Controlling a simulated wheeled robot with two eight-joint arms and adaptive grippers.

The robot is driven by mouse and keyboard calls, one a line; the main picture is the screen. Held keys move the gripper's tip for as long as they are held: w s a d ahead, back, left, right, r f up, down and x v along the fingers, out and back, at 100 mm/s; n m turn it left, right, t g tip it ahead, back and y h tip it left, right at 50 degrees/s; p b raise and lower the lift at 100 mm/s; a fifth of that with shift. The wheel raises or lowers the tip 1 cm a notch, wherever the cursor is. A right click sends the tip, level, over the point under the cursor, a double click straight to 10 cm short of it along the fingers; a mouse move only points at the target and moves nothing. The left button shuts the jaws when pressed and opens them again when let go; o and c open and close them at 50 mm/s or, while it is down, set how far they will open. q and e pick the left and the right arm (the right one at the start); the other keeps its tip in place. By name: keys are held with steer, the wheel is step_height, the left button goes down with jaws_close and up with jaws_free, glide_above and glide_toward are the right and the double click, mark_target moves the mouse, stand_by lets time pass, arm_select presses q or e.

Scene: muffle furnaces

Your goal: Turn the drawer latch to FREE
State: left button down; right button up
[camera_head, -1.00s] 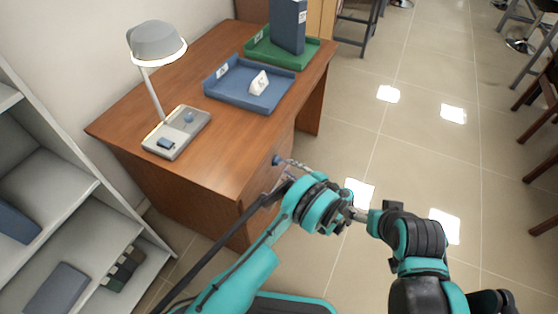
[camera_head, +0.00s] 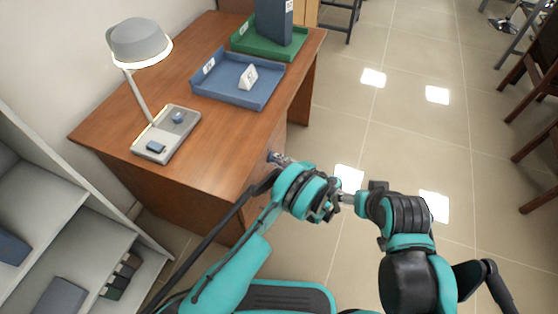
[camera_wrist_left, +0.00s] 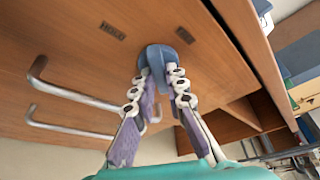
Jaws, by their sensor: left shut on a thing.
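The drawer latch is a blue knob (camera_wrist_left: 158,54) on the brown wooden drawer front, seen in the left wrist view between two dark labels. The label on the left (camera_wrist_left: 113,31) reads HOLD; the one on the right (camera_wrist_left: 185,35) is too small to read surely. My left gripper (camera_wrist_left: 160,79) is shut on the knob, one finger on each side. In the head view the knob (camera_head: 273,157) shows at the desk's front, with my left gripper (camera_head: 284,162) against it. The fingertips partly hide the knob, and I cannot tell which label it points to.
Metal bar handles (camera_wrist_left: 65,93) stick out left of the latch. The desk (camera_head: 225,125) carries a lamp (camera_head: 140,45), a blue tray (camera_head: 215,90) with a white block, and a green tray (camera_head: 270,47). A grey shelf (camera_head: 60,200) stands at left.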

arm_select(q)
steer(key=m+g, duration=0.1)
steer(key=m, duration=0.1)
steer(key=m+g, duration=0.2)
steer(key=m, duration=0.1)
steer(key=m+g, duration=0.2)
steer(key=shift+w+r+y, duration=0.15)
steer(key=shift+w+y, duration=0.15)
stand_by(0.4)
steer(key=shift+d+m, duration=0.1)
steer(key=shift+m, duration=0.3)
steer(key=c, duration=1.5)
jaws_free()
steer(key=shift+c, duration=0.2)
step_height(320, 180, up, 10)
